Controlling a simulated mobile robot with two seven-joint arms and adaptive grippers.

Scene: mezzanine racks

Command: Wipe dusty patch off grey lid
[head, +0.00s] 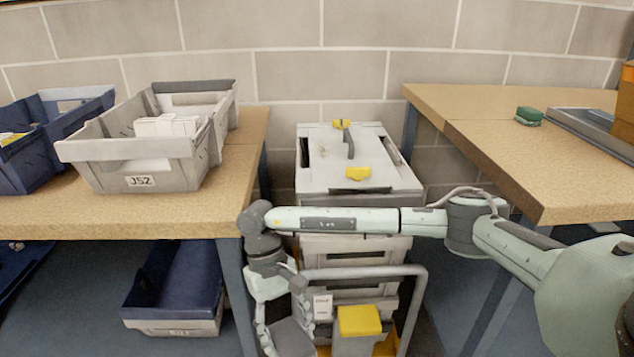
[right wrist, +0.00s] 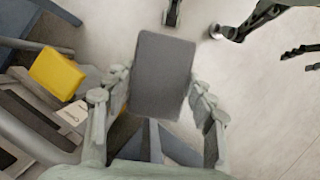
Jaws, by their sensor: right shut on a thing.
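The grey lid (head: 322,170) tops a stack of grey crates between the two benches. It has a dark handle (head: 348,144) and yellow clips (head: 358,173). I cannot clearly make out a dusty patch on it. My right arm crosses in front of the stack, below the lid. My right gripper (head: 286,318) points down, low at the stack's front left, away from the lid. It is shut on a dark grey rectangular block (head: 293,340); the block (right wrist: 162,75) also shows between the fingers in the right wrist view. My left gripper is not in view.
The left bench holds a grey bin labelled J52 (head: 140,181) and a blue bin (head: 40,165). The right bench (head: 480,130) holds a green block (head: 529,115) and a grey tray. A rail (head: 418,290) and a yellow block (head: 359,320) are near my right gripper.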

